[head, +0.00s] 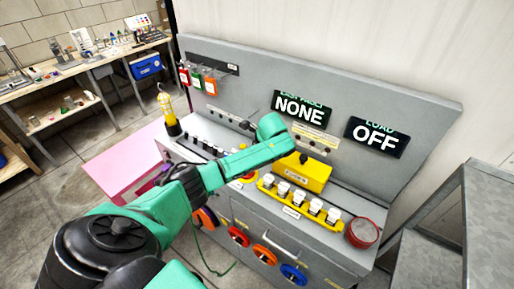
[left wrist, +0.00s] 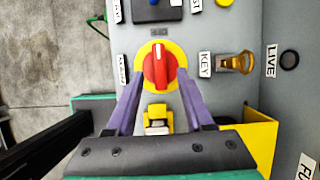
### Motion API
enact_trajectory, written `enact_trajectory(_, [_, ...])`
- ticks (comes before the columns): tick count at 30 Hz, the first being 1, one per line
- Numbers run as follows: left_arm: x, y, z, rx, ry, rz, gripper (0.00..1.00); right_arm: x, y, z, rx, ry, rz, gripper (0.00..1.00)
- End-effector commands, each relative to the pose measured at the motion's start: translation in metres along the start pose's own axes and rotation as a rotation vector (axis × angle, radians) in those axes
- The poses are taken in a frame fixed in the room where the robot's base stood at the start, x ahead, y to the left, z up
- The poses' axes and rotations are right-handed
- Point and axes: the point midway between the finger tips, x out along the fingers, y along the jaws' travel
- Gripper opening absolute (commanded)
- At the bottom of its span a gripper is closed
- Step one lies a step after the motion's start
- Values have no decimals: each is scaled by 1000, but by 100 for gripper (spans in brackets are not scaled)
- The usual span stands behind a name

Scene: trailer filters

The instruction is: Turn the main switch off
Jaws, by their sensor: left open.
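The main switch (left wrist: 159,66), a red rotary handle on a round yellow plate, is in the left wrist view. Its handle points up and down in that picture. My left gripper (left wrist: 160,78) is open and empty, with its two purple fingers at the lower left and lower right of the switch. I cannot tell whether they touch it. In the head view my left arm reaches over the grey panel and hides the gripper's fingers. A red and yellow part (head: 247,177) shows just below the arm there. My right gripper is not in view.
A key (left wrist: 235,62) is right of the switch, and a yellow-grey part (left wrist: 157,118) is below it. On the panel are a yellow box (head: 303,173), a row of white-topped fuses (head: 299,199), a red round part (head: 362,232) and signs reading NONE (head: 301,108) and OFF (head: 376,137).

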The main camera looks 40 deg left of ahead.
Motion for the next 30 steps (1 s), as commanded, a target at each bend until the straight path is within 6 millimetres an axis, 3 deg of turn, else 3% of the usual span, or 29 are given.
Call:
enact_trajectory(8, [-76,-1,-2,0,1,-7,52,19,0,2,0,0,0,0])
enact_trajectory(10, [-98,-1,3,-1,-1,-5,52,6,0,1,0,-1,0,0])
enact_trajectory(12, [-106,-1,2,-1,-1,-3,52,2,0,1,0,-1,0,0])
enact_trajectory(30, [-109,0,0,-1,0,-1,52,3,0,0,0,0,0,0])
